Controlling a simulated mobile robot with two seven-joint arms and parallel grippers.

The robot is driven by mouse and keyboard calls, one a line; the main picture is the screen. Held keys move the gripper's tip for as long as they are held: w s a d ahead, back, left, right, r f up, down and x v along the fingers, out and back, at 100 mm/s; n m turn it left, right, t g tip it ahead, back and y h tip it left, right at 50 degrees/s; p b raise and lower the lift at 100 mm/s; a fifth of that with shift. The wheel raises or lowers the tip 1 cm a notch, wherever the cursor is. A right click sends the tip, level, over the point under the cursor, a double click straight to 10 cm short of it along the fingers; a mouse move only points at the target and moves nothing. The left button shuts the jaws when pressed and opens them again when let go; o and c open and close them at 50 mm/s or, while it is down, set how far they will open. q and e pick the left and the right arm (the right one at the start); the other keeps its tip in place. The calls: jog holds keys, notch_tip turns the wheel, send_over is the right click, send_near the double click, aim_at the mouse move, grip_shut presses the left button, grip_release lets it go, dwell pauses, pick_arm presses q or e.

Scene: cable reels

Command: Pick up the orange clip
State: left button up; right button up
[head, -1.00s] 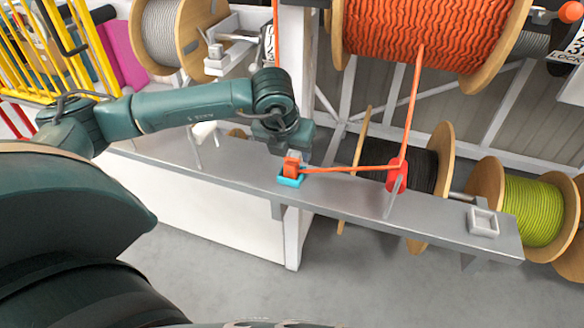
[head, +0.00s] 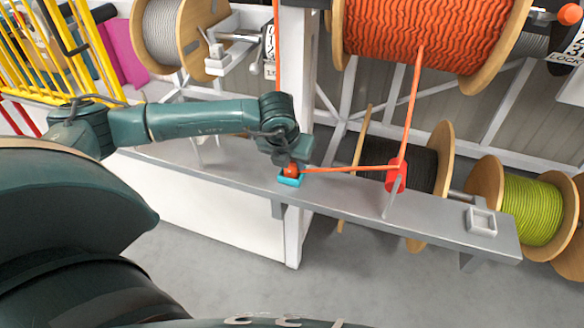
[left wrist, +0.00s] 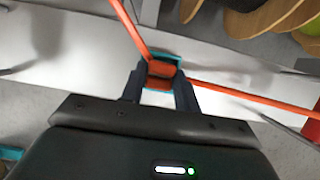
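The orange clip (head: 291,171) sits in a small blue holder (head: 289,182) on the grey shelf. In the left wrist view the clip (left wrist: 160,72) shows between my fingers, with the blue rim of the holder (left wrist: 176,61) around it. My left gripper (head: 291,166) points down over the holder. Its fingers (left wrist: 161,80) stand open on either side of the clip; any touch is hard to make out. An orange cable (head: 345,169) runs from the clip to a red guide (head: 396,175) on the shelf. My right gripper is not in view.
The grey metal shelf (head: 350,199) runs across the middle, with an empty square grey holder (head: 482,221) at its right end. A large orange cable reel (head: 425,35) hangs above. Black and green reels (head: 532,210) stand behind. The floor in front is clear.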

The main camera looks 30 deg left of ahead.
pick_arm(q)
jog(key=c, duration=0.5)
notch_tip(320, 180, up, 10)
jog(key=shift+r+b, duration=0.1)
jog(key=shift+b, duration=0.25)
notch_tip(320, 180, up, 5)
jog(key=p, duration=0.2)
jog(key=shift+p, duration=0.35)
dwell(0.3)
